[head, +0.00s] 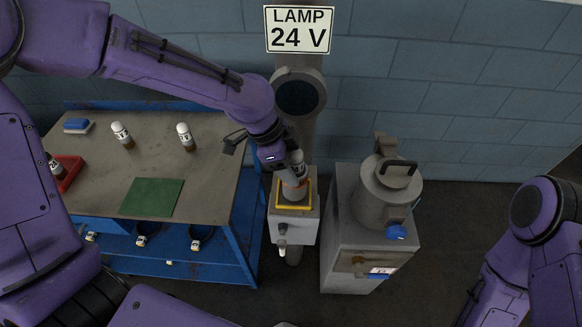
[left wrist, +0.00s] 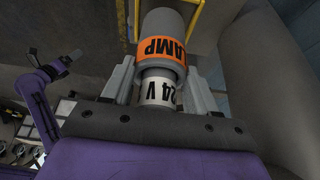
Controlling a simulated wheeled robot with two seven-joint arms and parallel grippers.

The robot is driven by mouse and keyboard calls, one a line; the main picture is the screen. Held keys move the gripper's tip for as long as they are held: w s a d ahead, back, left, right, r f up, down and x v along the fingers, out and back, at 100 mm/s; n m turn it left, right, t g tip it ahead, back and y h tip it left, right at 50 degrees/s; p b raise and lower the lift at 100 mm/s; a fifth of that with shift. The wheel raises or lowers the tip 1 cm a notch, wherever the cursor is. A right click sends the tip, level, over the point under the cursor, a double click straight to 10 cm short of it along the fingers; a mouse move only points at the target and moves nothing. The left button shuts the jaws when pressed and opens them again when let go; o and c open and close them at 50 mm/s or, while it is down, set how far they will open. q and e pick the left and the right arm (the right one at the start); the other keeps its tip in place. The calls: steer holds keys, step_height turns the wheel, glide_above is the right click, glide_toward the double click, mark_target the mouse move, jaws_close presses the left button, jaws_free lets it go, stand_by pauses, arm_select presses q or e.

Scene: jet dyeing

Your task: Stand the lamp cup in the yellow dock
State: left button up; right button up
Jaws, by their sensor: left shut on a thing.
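The lamp cup (head: 295,190) is grey with an orange LAMP band. In the left wrist view the cup (left wrist: 165,22) also shows a narrower white part marked 24 V near my palm. My left gripper (head: 291,165) is shut on it from above, fingers on either side. The cup looks upright, its lower end within the outline of the yellow dock (head: 293,208), a square yellow frame on a grey box under the LAMP 24 V sign. I cannot tell whether it touches the dock floor. My right gripper (left wrist: 68,62) shows small in the left wrist view; its jaws are unclear.
A blue bench (head: 215,160) at left carries two white-topped pieces (head: 121,133), a green mat (head: 152,197), a red tray (head: 70,172) and a blue block (head: 77,125). A grey cabinet with a lidded vessel (head: 381,195) stands close right of the dock. Bare floor lies further right.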

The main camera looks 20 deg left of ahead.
arm_select(q)
steer(key=shift+w+f, duration=0.1)
steer(key=shift+f, duration=0.55)
steer(key=shift+f, duration=0.1)
steer(key=o, duration=1.4)
steer(key=v, duration=1.2)
steer(key=shift+p, duration=0.3)
